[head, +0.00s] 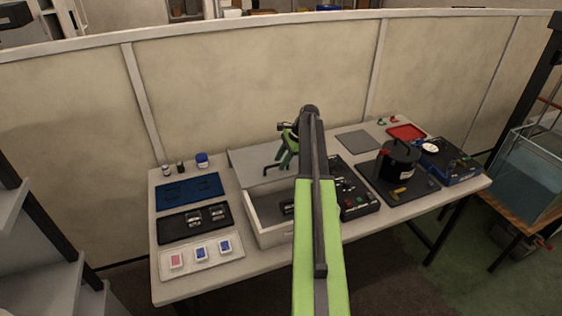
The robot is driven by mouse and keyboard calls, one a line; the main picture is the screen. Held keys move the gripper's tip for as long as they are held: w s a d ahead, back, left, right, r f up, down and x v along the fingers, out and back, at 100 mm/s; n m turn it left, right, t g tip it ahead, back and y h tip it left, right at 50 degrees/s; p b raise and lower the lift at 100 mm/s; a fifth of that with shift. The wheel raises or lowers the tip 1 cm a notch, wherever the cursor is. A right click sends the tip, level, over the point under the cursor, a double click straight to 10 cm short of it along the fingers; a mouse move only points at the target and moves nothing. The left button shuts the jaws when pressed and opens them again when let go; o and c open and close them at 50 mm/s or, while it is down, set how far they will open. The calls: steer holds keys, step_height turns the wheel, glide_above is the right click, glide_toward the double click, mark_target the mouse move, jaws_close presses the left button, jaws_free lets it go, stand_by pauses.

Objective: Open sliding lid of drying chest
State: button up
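The drying chest (266,233) is a cream, open-topped box near the middle of the table, left of my arm. Its grey lid (246,165) lies toward the back, and the front part of the chest's inside is uncovered. A small dark item (288,208) shows inside, partly hidden by my arm. My gripper (276,167), green and dark, is over the lid with its fingers pointing down and apart. Nothing shows between them. I cannot tell whether the fingertips touch the lid. My arm hides the chest's right side.
Left of the chest are a blue tray (188,190), a black tray (181,226) and a white tray (172,266) with small cards. Right of my arm stand a dark panel (357,201) and a black cylinder (398,165). A cream partition (230,85) stands behind the table.

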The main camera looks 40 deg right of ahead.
steer(key=p+v, duration=1.5)
steer(key=v, duration=0.2)
steer(key=shift+s+r+p, duration=0.15)
steer(key=shift+r+p, duration=0.05)
steer(key=shift+p, duration=0.2)
